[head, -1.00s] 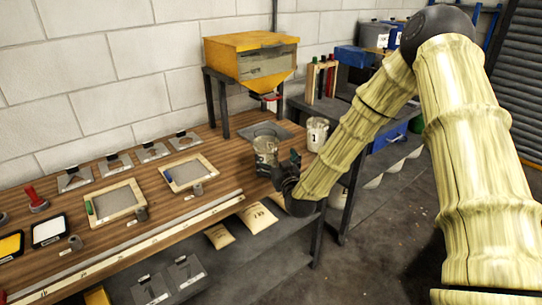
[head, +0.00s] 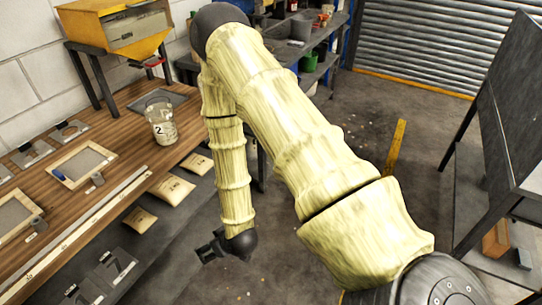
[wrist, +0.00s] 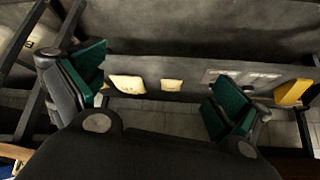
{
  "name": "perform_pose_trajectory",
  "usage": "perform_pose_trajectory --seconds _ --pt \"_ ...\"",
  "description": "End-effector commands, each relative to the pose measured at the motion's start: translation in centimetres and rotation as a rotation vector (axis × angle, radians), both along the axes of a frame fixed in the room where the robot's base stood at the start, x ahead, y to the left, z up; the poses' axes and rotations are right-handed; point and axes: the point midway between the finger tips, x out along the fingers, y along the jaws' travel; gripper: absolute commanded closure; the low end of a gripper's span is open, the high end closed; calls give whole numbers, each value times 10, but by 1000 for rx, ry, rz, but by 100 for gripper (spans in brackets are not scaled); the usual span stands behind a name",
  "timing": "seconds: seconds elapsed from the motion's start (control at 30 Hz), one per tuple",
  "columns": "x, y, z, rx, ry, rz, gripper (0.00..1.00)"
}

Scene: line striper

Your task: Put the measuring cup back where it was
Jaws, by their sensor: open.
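A clear measuring cup (head: 160,122) marked "2" stands upright on the wooden bench in the head view, near the bench's right end and just in front of a grey plate. My gripper (head: 205,252) hangs low over the floor in front of the bench, well apart from the cup. In the wrist view my gripper (wrist: 160,78) has its green-padded fingers spread with nothing between them. The cup marked "1", seen earlier, does not show now; my arm covers part of that area.
A yellow hopper (head: 122,28) stands on dark legs at the back of the bench. Sieve frames (head: 83,163) and a long rule (head: 85,232) lie on the bench. Sacks (head: 172,187) lie on the lower shelf. A dark panel (head: 500,120) stands at the right. The middle floor is mostly open.

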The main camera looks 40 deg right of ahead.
Motion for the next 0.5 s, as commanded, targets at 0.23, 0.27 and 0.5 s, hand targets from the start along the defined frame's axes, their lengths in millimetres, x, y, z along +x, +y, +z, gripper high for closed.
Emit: perform_pose_trajectory --seconds 0.23,0.27,0.5 --pt "-167 -5 -64 -38 423 -24 0" --pt "-184 -6 -67 -43 462 -28 0" --pt "-254 -12 -74 -74 635 -56 0"
